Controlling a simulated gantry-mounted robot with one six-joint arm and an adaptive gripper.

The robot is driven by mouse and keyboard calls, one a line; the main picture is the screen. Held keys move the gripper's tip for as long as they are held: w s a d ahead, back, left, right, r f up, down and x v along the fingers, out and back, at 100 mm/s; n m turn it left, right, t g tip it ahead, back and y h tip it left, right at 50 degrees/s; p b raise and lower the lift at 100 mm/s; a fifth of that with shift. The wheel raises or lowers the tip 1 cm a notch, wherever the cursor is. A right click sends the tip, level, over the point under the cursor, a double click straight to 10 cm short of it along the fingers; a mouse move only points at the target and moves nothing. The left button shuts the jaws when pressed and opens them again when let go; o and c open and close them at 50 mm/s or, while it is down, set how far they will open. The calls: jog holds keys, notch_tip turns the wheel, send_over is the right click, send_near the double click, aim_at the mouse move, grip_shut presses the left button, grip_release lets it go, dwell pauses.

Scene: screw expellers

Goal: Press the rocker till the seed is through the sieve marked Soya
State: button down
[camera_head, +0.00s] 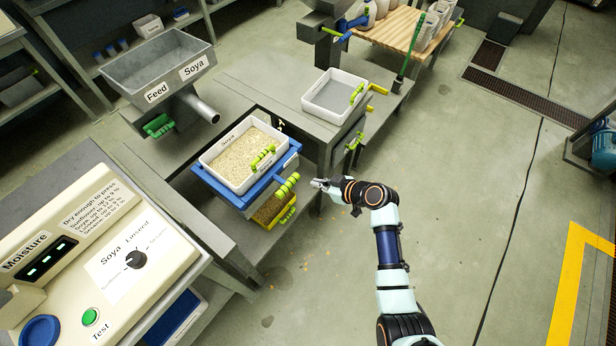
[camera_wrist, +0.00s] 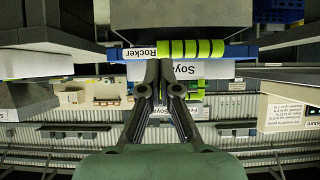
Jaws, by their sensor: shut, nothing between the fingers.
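The white sieve marked Soya (camera_head: 208,157) sits in a blue rocker frame (camera_head: 222,187) on the grey bench. A layer of pale seed (camera_head: 243,157) covers its floor. The rocker's green-ribbed handle (camera_head: 287,184) sticks out on the frame's right front side; in the wrist view the bar marked Rocker (camera_wrist: 190,49) crosses near the top. A yellow tray (camera_head: 284,214) with brownish material sits under the frame. My gripper (camera_head: 316,184) is shut and empty, just right of the handle. In the wrist view its fingertips (camera_wrist: 160,68) point at the bar; I cannot tell whether they touch.
A white bin (camera_head: 334,94) with a green handle stands on the bench behind. A grey feed hopper (camera_head: 157,68) marked Soya is at the back left. The moisture tester (camera_head: 98,255) fills the lower left. Open floor (camera_head: 470,190) lies to the right.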

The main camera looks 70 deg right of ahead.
jog(key=p+v, duration=0.1)
jog(key=v, duration=0.3)
jog(key=shift+s, duration=0.45)
jog(key=shift+w+a+r, duration=0.1)
dwell(2.4)
jog(key=w+a+r+n+y, duration=0.1)
jog(key=w+a+r, duration=0.3)
jog(key=w+a, duration=0.25)
jog(key=w+a+r+n+y, duration=0.1)
jog(key=w+a+r, duration=0.2)
jog(key=w+a, duration=0.3)
jog(key=w+a+r+n, duration=0.2)
jog(key=w+a+r, duration=0.25)
jog(key=a, duration=0.35)
jog(key=a+r+t+y, duration=0.1)
jog(key=a+r, duration=0.6)
jog(key=a, duration=0.5)
jog(key=a+r+t+y, duration=0.1)
jog(key=a+r, duration=0.5)
jog(key=a, duration=0.6)
notch_tip(320, 180, up, 38)
jog(key=d+p, duration=0.1)
jog(key=p, duration=3.7)
notch_tip(320, 180, down, 58)
jog(key=b, duration=5.8)
jog(key=shift+s, duration=0.2)
